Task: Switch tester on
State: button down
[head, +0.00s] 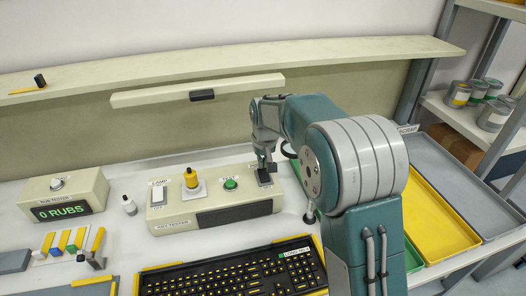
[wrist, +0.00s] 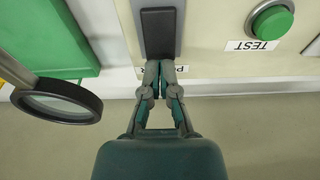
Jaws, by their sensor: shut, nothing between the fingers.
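The key tester (head: 219,195) is a cream box on the bench behind the keyboard. Its dark rocker switch (head: 264,177) is on the right of its top. The switch also shows at the top of the wrist view (wrist: 158,32), on a grey plate. A label beside the switch is partly hidden by my fingers. My gripper (head: 265,163) is shut and empty, with its fingertips (wrist: 165,68) at the near edge of the switch plate. I cannot tell whether they touch it. A green TEST button (head: 230,184) sits to the left of the switch in the head view.
A black keyboard (head: 232,274) lies in front. A counter box (head: 66,196) reads 0 RUBS at left. A magnifier (wrist: 57,100) and yellow tray (head: 434,215) are nearby.

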jog(key=shift+w+f, duration=0.1)
jog(key=shift+f, duration=0.6)
jog(key=shift+w+f, duration=0.1)
jog(key=shift+f, duration=0.15)
jog(key=shift+s+d+r, duration=0.1)
jog(key=shift+s+r, duration=0.25)
jog(key=shift+s, duration=0.35)
